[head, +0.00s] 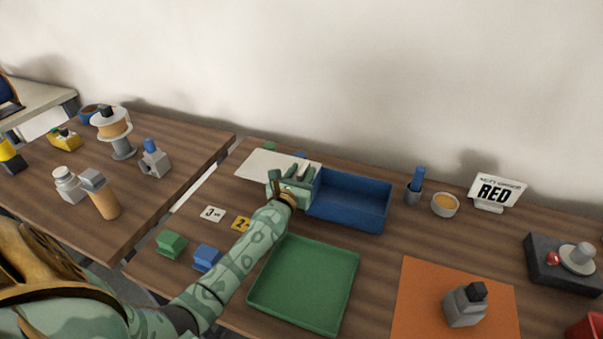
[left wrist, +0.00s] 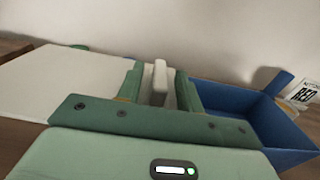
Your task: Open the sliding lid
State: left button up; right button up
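A blue box (head: 360,202) stands open near the back of the table, its inside showing empty. Its white flat sliding lid (head: 262,164) extends out to the left of the box; it also shows in the left wrist view (left wrist: 55,88). A pale upright handle (left wrist: 160,80) stands on the lid near the box. My left gripper (head: 301,174) is at this handle, with one green finger on each side. In the left wrist view, gaps show between the handle and both fingers, so the gripper is open around it. My right gripper is not in view.
A green tray (head: 304,285) lies in front of the box. Green (head: 171,243) and blue (head: 207,257) blocks and number cards (head: 213,214) lie left of my forearm.

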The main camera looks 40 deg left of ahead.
pick_arm(q)
jog(key=shift+s+d, duration=0.1)
jog(key=shift+s, duration=0.15)
jog(key=v, duration=1.4)
jog(key=shift+s+f+p, duration=0.15)
jog(key=shift+s+p, duration=0.2)
jog(key=shift+p, duration=0.05)
jog(key=shift+s+d, duration=0.1)
jog(key=shift+s, duration=0.45)
